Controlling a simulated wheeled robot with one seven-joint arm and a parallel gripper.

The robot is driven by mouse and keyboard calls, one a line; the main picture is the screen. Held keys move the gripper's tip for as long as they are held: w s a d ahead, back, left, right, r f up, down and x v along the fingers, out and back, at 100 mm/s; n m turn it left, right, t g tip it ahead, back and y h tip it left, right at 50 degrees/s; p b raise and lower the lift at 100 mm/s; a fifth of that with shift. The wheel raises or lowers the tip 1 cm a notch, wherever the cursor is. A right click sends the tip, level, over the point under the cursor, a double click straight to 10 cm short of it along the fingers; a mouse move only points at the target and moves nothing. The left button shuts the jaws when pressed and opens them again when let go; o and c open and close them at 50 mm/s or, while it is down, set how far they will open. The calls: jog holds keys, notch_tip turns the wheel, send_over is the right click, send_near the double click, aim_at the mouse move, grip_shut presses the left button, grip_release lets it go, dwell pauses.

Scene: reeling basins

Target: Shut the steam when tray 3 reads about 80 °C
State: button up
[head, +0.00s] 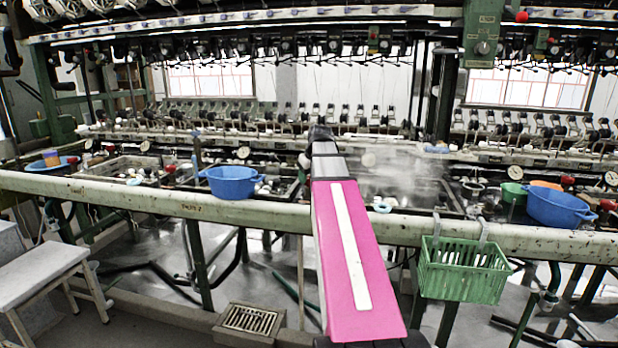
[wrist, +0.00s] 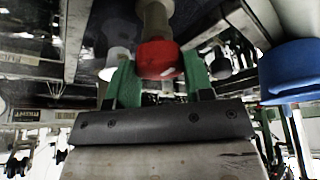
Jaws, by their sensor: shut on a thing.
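In the wrist view, my gripper (wrist: 160,64) has its green fingers on either side of a round red valve knob (wrist: 158,58) and is shut on it. A pale stem rises from the knob. In the head view, my pink arm hides the knob and the fingers. Steam (head: 405,168) hangs over the tray just right of my arm. A round white dial (head: 515,172) stands right of the steam and another dial (head: 243,152) left of my arm. Their readings are too small to make out, and I cannot tell which is tray 3's.
A blue basin (head: 231,183) sits left of my arm; another blue basin (head: 557,207) sits at the right. A green crate (head: 463,270) hangs on the long front beam (head: 120,193). A grey bench (head: 40,268) stands at left. Reeling machinery fills the back.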

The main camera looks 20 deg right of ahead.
jog(key=shift+m, duration=0.3)
jog(key=o, duration=0.9)
jog(key=v, duration=1)
jog(key=shift+s+a+r, duration=0.1)
jog(key=shift+s+r, duration=0.1)
jog(key=shift+r, duration=0.2)
